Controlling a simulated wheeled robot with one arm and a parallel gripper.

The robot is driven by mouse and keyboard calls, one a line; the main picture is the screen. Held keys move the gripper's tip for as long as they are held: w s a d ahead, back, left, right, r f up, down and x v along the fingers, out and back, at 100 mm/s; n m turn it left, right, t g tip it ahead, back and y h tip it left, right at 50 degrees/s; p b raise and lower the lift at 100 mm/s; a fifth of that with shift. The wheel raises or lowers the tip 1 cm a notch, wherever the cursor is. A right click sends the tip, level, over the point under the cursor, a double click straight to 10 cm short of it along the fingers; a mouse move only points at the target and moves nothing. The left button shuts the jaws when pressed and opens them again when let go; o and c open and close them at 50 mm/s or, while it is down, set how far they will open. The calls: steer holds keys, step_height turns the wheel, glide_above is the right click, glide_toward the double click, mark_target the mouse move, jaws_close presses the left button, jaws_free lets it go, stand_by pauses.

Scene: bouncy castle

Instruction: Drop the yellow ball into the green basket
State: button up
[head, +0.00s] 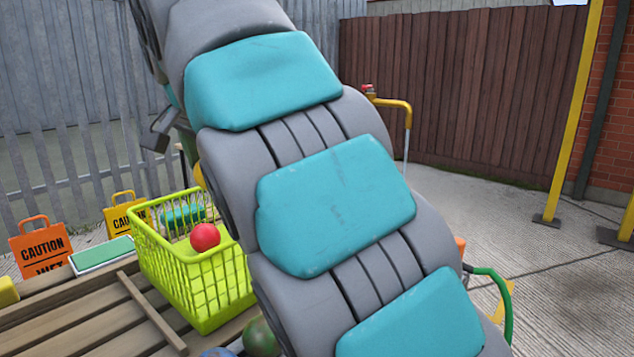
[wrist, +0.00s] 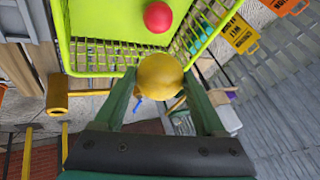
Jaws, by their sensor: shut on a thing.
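My gripper (wrist: 159,88) has two dark green fingers shut on the yellow ball (wrist: 160,73) in the wrist view. The ball overlaps the near rim of the green basket (wrist: 92,22) in that view; I cannot tell the gap between them. In the head view the lime-green basket (head: 205,290) stands upright on a wooden slatted surface, left of my arm. My arm hides the gripper there. A red ball (head: 205,237) is in the basket and also shows in the wrist view (wrist: 157,17).
Orange (head: 40,245) and yellow (head: 124,216) caution signs stand behind and left of the basket. A green-topped flat item (head: 101,254) lies beside it. A dark green ball (head: 261,338) sits at the front, partly hidden by my arm. Paved ground (head: 560,290) on the right is mostly clear.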

step_height(320, 180, down, 6)
steer(key=b, duration=0.5)
steer(key=o, duration=1.3)
steer(key=shift+r, duration=0.1)
steer(key=p+v, duration=0.1)
steer(key=v, duration=0.6)
steer(key=shift+s+d+r, duration=0.1)
steer(key=shift+s+r, duration=0.1)
steer(key=shift+r, duration=0.05)
